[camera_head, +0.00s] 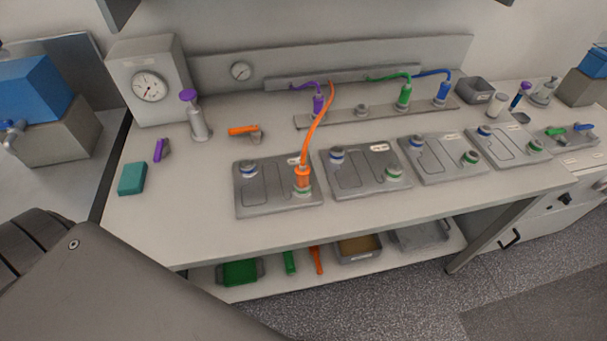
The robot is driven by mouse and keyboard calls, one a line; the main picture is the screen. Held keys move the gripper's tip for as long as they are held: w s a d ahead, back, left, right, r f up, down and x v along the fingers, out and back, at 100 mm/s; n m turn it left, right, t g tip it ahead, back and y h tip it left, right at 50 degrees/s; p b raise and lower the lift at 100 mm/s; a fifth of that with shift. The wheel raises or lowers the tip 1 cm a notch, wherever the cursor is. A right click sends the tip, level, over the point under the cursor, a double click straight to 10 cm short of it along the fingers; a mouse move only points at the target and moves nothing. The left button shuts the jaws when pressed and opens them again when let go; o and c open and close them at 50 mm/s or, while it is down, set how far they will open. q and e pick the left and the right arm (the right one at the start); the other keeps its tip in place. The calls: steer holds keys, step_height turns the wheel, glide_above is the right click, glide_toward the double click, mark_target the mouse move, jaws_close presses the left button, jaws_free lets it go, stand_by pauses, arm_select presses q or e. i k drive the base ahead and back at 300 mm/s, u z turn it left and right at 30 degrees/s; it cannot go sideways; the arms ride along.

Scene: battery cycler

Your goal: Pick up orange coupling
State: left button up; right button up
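The orange coupling (303,177) stands upright at the end of an orange hose (319,112). It sits on or just above the green-ringed port (303,192) at the right side of the leftmost grey plate (262,208). The hose rises from it to the rail at the back wall. Whether the coupling is fully seated cannot be told. Neither of my grippers is in view; only a dark grey part of my arm fills the lower left corner.
An orange-handled piece (243,130) lies behind the leftmost plate. A purple-topped bottle (197,118), gauge box (148,84) and teal block (132,178) stand left. Purple (318,104), green (404,96) and blue (443,91) couplings stand on the back strip. The front table strip is clear.

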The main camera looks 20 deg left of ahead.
mark_target(302, 173)
steer(key=u, duration=0.6)
steer(key=k, duration=0.8)
steer(key=u, duration=0.5)
